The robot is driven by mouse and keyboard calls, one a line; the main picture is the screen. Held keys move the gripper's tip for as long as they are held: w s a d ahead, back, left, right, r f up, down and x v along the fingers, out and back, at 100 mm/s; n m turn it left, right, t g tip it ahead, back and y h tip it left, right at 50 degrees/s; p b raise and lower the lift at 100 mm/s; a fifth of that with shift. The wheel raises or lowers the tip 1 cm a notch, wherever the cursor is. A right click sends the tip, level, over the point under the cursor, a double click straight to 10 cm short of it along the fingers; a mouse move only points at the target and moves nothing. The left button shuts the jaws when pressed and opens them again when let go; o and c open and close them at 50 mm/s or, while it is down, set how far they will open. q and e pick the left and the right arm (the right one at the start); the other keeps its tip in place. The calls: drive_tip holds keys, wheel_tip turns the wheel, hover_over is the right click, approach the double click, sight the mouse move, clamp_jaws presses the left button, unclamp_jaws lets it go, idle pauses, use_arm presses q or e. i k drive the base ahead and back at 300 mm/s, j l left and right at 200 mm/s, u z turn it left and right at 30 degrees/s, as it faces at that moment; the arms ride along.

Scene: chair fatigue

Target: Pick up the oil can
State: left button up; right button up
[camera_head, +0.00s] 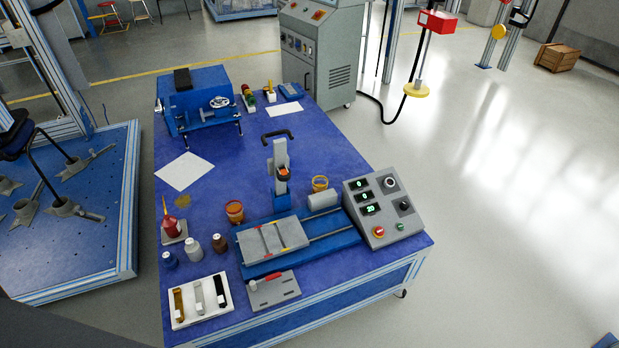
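The oil can (171,222) is a small red can with a thin upright spout. It stands upright on a small grey pad at the left side of the blue table, near the front left. Nothing touches it from above, and it is fully visible except for its base. Neither of my grippers shows in the head view. A dark shape at the bottom left corner cannot be made out clearly.
On the blue table (330,160), small bottles (193,245), an orange-brown cup (235,211) and a white tray (202,316) stand near the can. A sliding fixture (273,240) and a control box (385,207) are to the right. A blue machine (198,98) stands at the back.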

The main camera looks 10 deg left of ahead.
sight(170, 224)
drive_tip(key=u, duration=1.5)
